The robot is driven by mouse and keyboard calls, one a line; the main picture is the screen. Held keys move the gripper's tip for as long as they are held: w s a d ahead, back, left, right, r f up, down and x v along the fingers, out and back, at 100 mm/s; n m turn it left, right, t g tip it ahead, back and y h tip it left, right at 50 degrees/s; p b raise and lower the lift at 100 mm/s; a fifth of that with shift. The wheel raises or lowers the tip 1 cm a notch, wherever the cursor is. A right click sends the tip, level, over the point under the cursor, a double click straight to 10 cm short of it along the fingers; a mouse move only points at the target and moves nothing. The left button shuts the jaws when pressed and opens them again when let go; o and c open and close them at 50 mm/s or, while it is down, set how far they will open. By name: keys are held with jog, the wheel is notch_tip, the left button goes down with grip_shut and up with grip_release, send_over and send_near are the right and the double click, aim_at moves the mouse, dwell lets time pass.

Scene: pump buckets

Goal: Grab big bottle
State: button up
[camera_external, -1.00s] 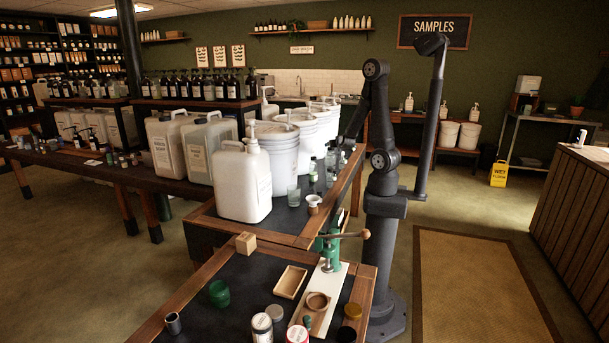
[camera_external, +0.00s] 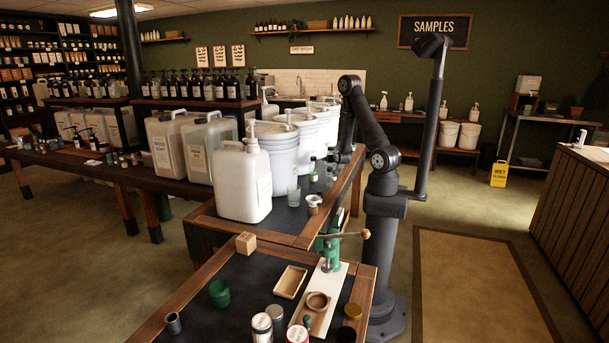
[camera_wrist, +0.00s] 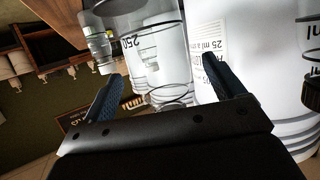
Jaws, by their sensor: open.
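In the wrist view a clear container marked "250" (camera_wrist: 150,45) stands beyond and between the fingers of my gripper (camera_wrist: 166,74). The fingers are open, one on each side of its picture; I cannot tell whether they touch it. A smaller clear bottle (camera_wrist: 99,45) is at its left. In the external view my gripper is low over the back bench, largely hidden by my arm. Small bottles (camera_external: 313,170) and a clear glass jar (camera_external: 294,196) stand to its left. I cannot tell which of these is the big bottle.
White pump buckets (camera_external: 284,150) stand close behind the small bottles; one white bucket wall (camera_wrist: 265,95) fills the right of the wrist view. A white jerrycan (camera_external: 243,185) stands further left. A green press (camera_external: 329,248) is on the front bench.

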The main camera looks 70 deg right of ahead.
jog(key=x, duration=0.3)
jog(key=shift+c, duration=0.5)
jog(key=c, duration=1)
